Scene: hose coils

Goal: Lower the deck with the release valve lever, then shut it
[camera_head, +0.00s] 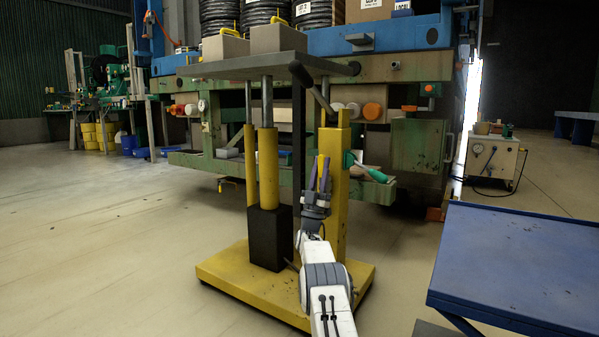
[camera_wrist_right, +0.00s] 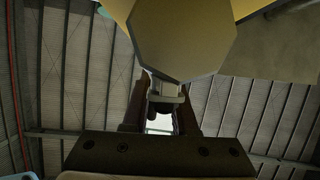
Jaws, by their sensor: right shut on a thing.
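The lift's grey deck (camera_head: 230,69) is raised on posts above a yellow base (camera_head: 235,288). Two boxes rest on it. My right gripper (camera_head: 319,172) is at the front of the yellow column (camera_head: 338,190). In the right wrist view its fingers (camera_wrist_right: 162,112) are close around a small grey part (camera_wrist_right: 164,90), which I take to be the release valve lever. It lies below a pale, many-sided face (camera_wrist_right: 185,40). In the head view the lever cannot be made out behind the fingers. My left gripper is out of view.
Behind the lift stands a green machine frame (camera_head: 418,150) with a blue upper deck. A blue table (camera_head: 520,265) is at the right front. The floor at left is clear.

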